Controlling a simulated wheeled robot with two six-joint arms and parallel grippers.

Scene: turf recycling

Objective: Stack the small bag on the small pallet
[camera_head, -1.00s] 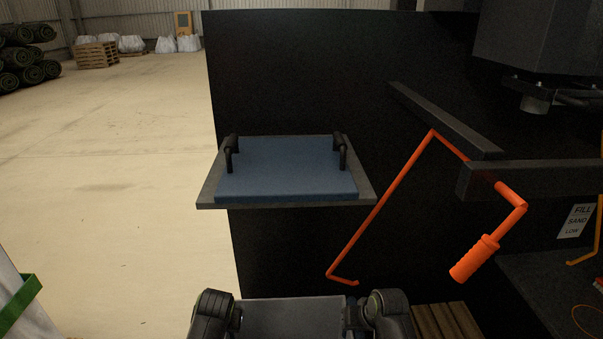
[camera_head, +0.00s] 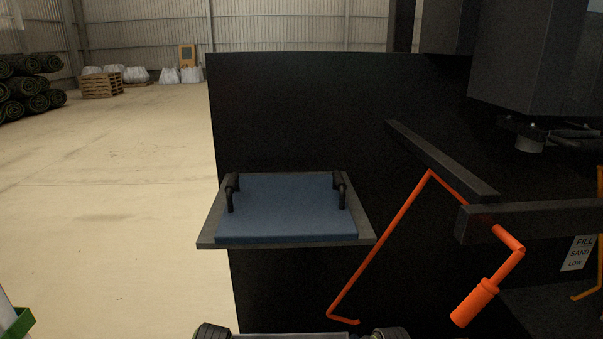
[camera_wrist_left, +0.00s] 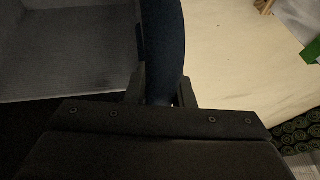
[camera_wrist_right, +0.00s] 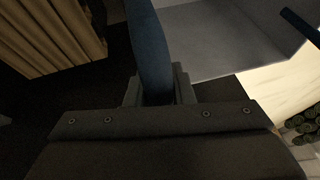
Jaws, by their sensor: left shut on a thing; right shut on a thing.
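In the left wrist view my left gripper (camera_wrist_left: 162,100) is shut on a dark blue strap (camera_wrist_left: 163,45). In the right wrist view my right gripper (camera_wrist_right: 158,95) is shut on another dark blue strap (camera_wrist_right: 150,45). A pale grey surface (camera_wrist_left: 70,55) lies beside the left strap. It also shows between the straps in the right wrist view (camera_wrist_right: 220,45) and looks like the small bag's body, mostly out of frame. Wooden slats (camera_wrist_right: 55,35) at the right wrist view's upper left may be the small pallet. Neither gripper is clearly visible in the head view.
A grey shelf (camera_head: 208,235) with a blue pad (camera_head: 285,210) and two black handles juts from a dark machine wall (camera_head: 300,110). An orange crank (camera_head: 475,303) sticks out at the right. Turf rolls (camera_head: 25,90) lie far left. The floor (camera_head: 120,210) at left is open.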

